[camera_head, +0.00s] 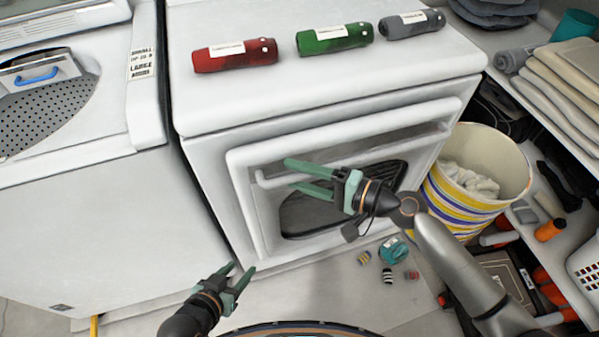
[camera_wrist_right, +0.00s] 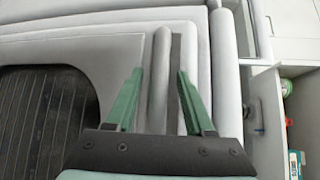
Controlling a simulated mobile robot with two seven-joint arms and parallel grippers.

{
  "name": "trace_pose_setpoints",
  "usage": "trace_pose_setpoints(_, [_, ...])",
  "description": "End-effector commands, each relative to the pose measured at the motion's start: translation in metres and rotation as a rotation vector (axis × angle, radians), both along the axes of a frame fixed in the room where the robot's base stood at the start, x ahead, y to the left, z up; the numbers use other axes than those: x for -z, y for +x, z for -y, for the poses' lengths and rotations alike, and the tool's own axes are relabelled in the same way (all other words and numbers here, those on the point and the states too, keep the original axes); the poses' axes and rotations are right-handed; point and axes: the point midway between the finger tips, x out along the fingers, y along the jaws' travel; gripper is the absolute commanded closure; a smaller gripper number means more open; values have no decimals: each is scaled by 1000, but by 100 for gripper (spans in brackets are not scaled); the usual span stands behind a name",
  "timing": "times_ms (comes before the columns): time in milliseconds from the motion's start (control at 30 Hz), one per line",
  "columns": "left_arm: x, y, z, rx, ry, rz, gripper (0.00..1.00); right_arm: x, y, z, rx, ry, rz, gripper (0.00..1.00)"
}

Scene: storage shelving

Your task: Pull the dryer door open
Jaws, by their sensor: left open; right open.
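The white dryer (camera_head: 330,85) stands in the middle of the head view. Its front door (camera_head: 252,205) looks shut, with a dark window (camera_head: 320,215) partly hidden by my right gripper. A pale handle bar (camera_head: 400,142) runs across the door's upper part. My right gripper (camera_head: 292,174) is open at the door, one green finger above the bar and one below. In the right wrist view the bar (camera_wrist_right: 160,80) shows between the open fingers; contact cannot be told. My left gripper (camera_head: 243,268) is open and empty, low in front of the dryer's left corner.
A white washer (camera_head: 80,220) stands close on the left. A striped laundry basket (camera_head: 450,205) stands close on the dryer's right. Several small balled items (camera_head: 388,275) lie on the floor before the door. Red (camera_head: 235,55), green (camera_head: 334,39) and grey (camera_head: 411,24) rolls lie on top.

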Motion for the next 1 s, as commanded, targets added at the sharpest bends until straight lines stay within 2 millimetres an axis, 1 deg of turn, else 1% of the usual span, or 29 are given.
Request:
trace_pose_setpoints(200, [-1,0,1,1,-1,2,50,0,0,0,0,0,0,47])
trace_pose_setpoints(233, [-1,0,1,1,-1,2,50,0,0,0,0,0,0,49])
trace_pose_setpoints(600, [0,-1,1,1,-2,0,50,0,0,0,0,0,0,90])
trace_pose_setpoints(700, [0,-2,1,1,-1,-2,50,0,0,0,0,0,0,100])
trace_pose_setpoints(1000, [1,-5,1,0,-2,-8,50,0,0,0,0,0,0,100])
